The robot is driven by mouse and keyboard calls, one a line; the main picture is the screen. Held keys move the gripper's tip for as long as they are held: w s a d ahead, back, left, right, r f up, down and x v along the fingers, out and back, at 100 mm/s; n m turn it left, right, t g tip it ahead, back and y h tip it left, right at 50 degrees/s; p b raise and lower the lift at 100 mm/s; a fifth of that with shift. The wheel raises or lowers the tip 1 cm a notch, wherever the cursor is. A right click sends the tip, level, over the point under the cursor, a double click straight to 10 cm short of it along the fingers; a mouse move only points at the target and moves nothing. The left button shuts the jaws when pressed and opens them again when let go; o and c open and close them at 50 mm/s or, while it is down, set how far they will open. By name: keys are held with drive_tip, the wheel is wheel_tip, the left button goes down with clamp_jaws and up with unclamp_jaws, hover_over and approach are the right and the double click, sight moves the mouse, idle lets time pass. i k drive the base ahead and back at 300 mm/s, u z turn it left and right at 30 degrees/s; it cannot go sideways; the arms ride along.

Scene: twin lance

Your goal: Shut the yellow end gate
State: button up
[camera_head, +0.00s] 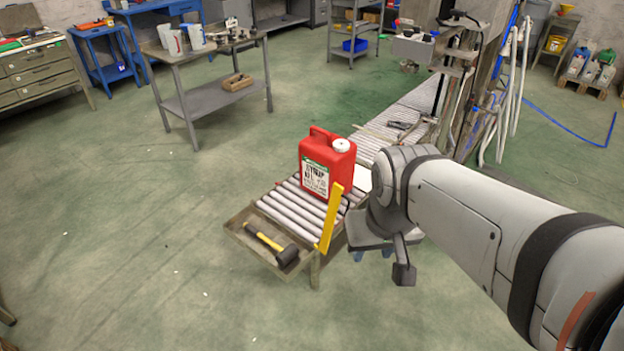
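The yellow end gate (330,219) is a narrow yellow bar or plate at the near right corner of the roller conveyor (292,209). It shows as a steep slanting strip, and it does not span the rollers' near end. Its hinge cannot be made out. A red jerrycan (328,163) with a white cap and label stands upright on the rollers, behind and left of the gate. My gripper (385,262) is right of the gate with a visible gap between them in the picture. One dark finger shows clearly; the finger opening cannot be made out.
A tray (262,256) at the conveyor's near end holds a mallet (268,245) with a yellow and black handle. A grey table (205,100) stands behind at left. A post with hanging hoses (515,90) stands at right. The floor at left is clear.

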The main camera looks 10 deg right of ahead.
sight(337, 195)
drive_tip(key=z, duration=0.15)
drive_tip(key=i, duration=0.85)
drive_tip(key=u, duration=1.75)
drive_tip(key=k, duration=0.85)
drive_tip(key=z, duration=1.05)
drive_tip(key=i, duration=1)
drive_tip(key=z, duration=0.1)
